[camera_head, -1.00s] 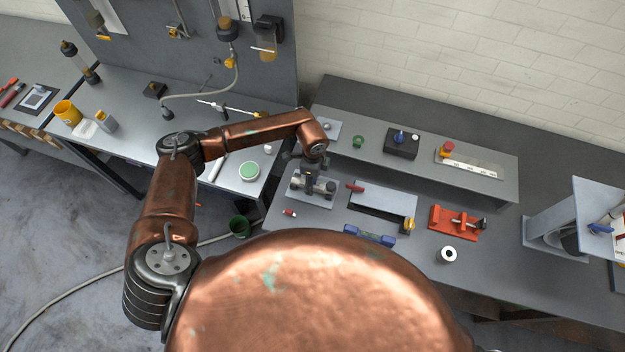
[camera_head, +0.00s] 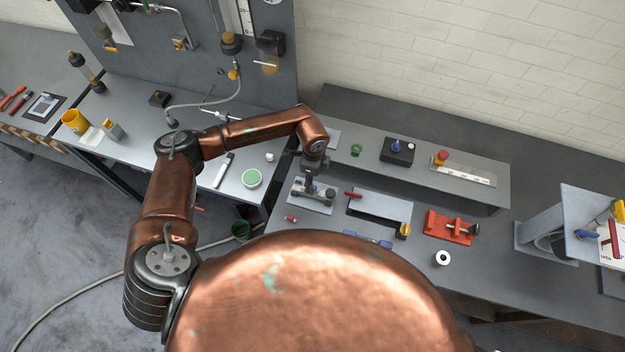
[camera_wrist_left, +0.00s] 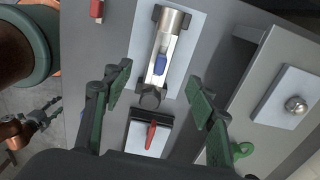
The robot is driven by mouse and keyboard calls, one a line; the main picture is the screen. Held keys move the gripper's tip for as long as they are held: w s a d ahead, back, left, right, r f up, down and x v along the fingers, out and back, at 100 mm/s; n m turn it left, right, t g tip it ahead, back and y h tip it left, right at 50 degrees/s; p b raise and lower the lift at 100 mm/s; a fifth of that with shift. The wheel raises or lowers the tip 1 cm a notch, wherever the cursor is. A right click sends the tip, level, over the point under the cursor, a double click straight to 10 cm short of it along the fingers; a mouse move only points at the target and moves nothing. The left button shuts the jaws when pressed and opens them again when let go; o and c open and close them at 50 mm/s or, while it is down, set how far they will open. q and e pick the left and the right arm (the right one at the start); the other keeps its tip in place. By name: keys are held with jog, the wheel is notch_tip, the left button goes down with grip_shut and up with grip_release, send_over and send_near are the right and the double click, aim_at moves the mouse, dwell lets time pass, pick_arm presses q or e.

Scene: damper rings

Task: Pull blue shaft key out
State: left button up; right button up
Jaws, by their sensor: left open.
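A blue shaft key (camera_wrist_left: 160,63) sits in the slot of a metal shaft (camera_wrist_left: 168,42), which rests in dark supports on a pale plate (camera_wrist_left: 191,62). The same plate shows in the head view (camera_head: 327,207), under my left gripper (camera_head: 311,183); the key cannot be made out there. In the wrist view my left gripper (camera_wrist_left: 159,74) is open, with its green fingers apart on either side of the shaft and key. Nothing is between the fingertips that they touch. A small gripper at the left edge of the wrist view, seemingly my right one (camera_wrist_left: 42,122), is too small to judge.
Next to the plate is a pale slotted plate (camera_head: 385,204) with a red handle. An orange clamp (camera_head: 447,228) and a metal ring (camera_head: 442,257) lie further right. A raised shelf behind bears a black box with a blue knob (camera_head: 397,151). A small red part (camera_head: 291,218) lies in front.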

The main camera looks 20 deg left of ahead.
pick_arm(q)
jog(key=shift+r, duration=0.6)
